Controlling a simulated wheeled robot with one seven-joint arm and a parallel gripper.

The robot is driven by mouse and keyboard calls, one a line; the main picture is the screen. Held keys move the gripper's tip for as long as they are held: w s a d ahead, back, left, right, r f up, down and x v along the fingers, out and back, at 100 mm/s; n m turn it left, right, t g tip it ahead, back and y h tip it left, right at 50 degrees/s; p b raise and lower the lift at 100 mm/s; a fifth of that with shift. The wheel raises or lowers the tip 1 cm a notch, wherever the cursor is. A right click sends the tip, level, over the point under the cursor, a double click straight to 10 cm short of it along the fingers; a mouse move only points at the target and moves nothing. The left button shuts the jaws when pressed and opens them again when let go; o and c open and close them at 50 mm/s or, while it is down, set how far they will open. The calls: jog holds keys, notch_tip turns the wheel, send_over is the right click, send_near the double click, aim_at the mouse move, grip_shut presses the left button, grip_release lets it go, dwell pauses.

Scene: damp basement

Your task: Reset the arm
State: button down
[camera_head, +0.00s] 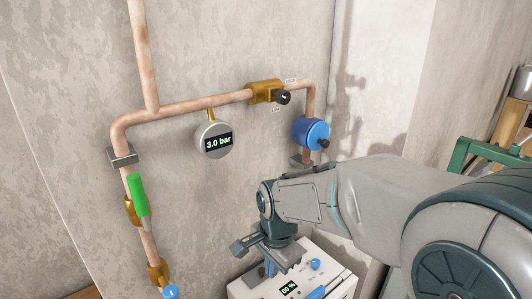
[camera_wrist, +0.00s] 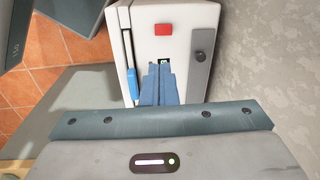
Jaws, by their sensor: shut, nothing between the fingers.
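My arm reaches in from the right in the head view, and my gripper (camera_head: 270,269) points down over the white box (camera_head: 344,284). In the wrist view my gripper (camera_wrist: 159,68) has its two blue fingers together with nothing between them. The fingertips overlap the front of the white box (camera_wrist: 184,27) and partly hide its small display. I cannot tell whether they touch it. The box shows a red button (camera_wrist: 163,29), a grey strip with a dark knob (camera_wrist: 202,55) and a blue handle (camera_wrist: 132,83) on its side.
Copper pipes (camera_head: 190,105) run along the wall with a round gauge (camera_head: 214,140) reading 3.0 bar, a brass valve (camera_head: 264,92), a blue round fitting (camera_head: 311,133) and a green lever (camera_head: 139,195). A green frame (camera_head: 470,155) stands at the right. Orange floor tiles (camera_wrist: 50,45) show in the wrist view.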

jog(key=s+d+r+n+t, duration=0.2)
jog(key=s+d+r+n, duration=0.2)
jog(key=s+d+n, duration=0.5)
jog(key=s+d, duration=0.2)
jog(key=d, duration=0.2)
jog(key=shift+s+d+n+h, duration=0.15)
jog(key=shift+d+n+h, duration=0.15)
jog(key=shift+d, duration=0.1)
jog(key=shift+f, duration=0.1)
